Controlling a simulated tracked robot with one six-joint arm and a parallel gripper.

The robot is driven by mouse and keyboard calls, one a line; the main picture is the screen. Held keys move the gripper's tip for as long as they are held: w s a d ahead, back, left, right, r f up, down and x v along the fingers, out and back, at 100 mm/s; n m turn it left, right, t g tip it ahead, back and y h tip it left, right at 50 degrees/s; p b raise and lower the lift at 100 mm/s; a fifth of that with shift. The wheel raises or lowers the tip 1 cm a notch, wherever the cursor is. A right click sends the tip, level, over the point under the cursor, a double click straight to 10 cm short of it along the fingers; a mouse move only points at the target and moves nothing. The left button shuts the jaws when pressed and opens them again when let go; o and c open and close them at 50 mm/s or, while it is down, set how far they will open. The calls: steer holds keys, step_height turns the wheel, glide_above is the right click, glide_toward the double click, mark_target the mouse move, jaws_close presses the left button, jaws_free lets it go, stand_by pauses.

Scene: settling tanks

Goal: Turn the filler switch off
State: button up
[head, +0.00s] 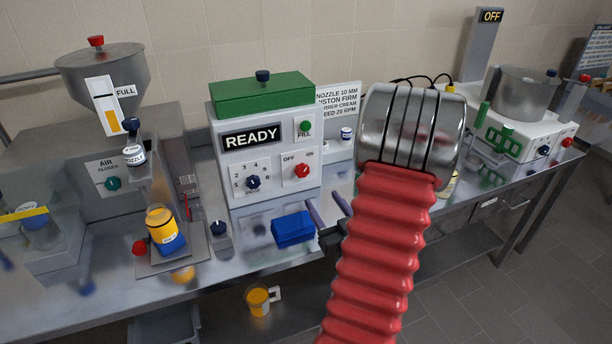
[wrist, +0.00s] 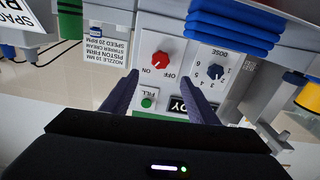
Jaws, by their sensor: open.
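The filler is a white box with a green lid and a READY sign (head: 251,137). Its red switch knob (head: 301,170) sits on the front between the OFF and ON marks, and it shows upside down in the wrist view (wrist: 160,58). I cannot tell for sure which mark the knob points to. My gripper (head: 328,208) is open and empty, low and right of the knob in the head view. In the wrist view its two dark fingers (wrist: 162,76) stand on either side of the knob's line, apart from it. My arm hides part of the bench.
A dose dial (head: 253,182) and a green FILL button (head: 305,126) flank the switch. A folded blue cloth (head: 293,229) lies before the box. A hopper (head: 103,75) stands left, and a jar with yellow contents (head: 164,230) sits on a stand. The notice card (head: 339,99) is right.

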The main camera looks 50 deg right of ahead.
mark_target(305, 172)
steer(key=shift+w, duration=0.1)
steer(key=x, duration=1.3)
steer(key=shift+w+d+r, duration=0.1)
steer(key=shift+w+d, duration=0.1)
steer(key=shift+w, duration=0.1)
steer(key=shift+c, duration=0.5)
steer(key=c, duration=0.9)
steer(key=shift+s+d, duration=0.1)
steer(key=shift+d, duration=0.15)
steer(key=shift+c, duration=0.2)
steer(key=shift+a, duration=0.15)
